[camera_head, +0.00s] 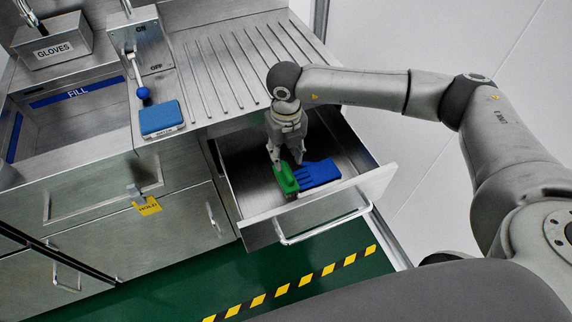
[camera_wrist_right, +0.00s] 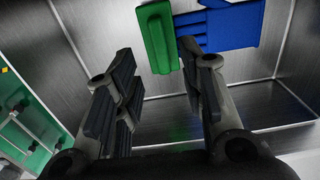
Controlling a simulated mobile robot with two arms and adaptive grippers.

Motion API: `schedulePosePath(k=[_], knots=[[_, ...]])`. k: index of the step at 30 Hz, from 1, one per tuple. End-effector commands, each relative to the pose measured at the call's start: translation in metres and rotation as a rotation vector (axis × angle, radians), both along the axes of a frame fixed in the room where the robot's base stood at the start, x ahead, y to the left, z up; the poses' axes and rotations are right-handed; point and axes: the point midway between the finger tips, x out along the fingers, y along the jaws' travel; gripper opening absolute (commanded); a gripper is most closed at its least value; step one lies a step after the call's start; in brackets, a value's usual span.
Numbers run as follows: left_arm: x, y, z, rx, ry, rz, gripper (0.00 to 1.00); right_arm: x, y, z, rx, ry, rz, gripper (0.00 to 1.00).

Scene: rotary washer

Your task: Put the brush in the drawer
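The green brush (camera_head: 286,180) lies inside the open drawer (camera_head: 352,192), beside a flat blue glove-like item (camera_head: 320,173). In the right wrist view the brush (camera_wrist_right: 157,36) shows just beyond my fingertips, at the left end of the blue item (camera_wrist_right: 228,28). My right gripper (camera_head: 286,158) points down into the drawer, above the brush. Its fingers (camera_wrist_right: 158,70) are spread with nothing between them. My left gripper is not in view.
The drawer's front wall and long handle (camera_head: 322,226) stick out over the green floor. A ribbed counter (camera_head: 228,65) is behind the drawer. A sink (camera_head: 75,118) lies further left.

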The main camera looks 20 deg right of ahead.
Motion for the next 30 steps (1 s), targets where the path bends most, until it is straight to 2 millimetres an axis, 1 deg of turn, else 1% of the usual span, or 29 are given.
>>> schedulePosePath(k=[1,3,6,9,14,27,30], knots=[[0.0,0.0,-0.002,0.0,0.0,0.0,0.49,0.0,0.0,0.011,0.001,-0.003,0.001,0.37],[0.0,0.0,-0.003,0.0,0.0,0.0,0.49,0.001,0.0,0.025,0.001,-0.003,0.001,0.37],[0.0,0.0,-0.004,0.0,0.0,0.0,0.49,0.0,0.001,0.04,0.001,-0.002,0.002,0.37],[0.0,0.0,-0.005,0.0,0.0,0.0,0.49,0.0,0.0,0.05,0.0,0.0,0.001,0.37],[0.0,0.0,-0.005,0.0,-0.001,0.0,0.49,-0.001,0.0,0.057,0.0,0.001,0.001,0.37],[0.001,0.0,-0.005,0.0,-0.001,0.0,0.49,0.0,0.0,0.057,0.0,0.001,0.001,0.37],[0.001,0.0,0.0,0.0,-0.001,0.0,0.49,0.0,0.0,0.062,0.0,0.001,0.001,0.37]])
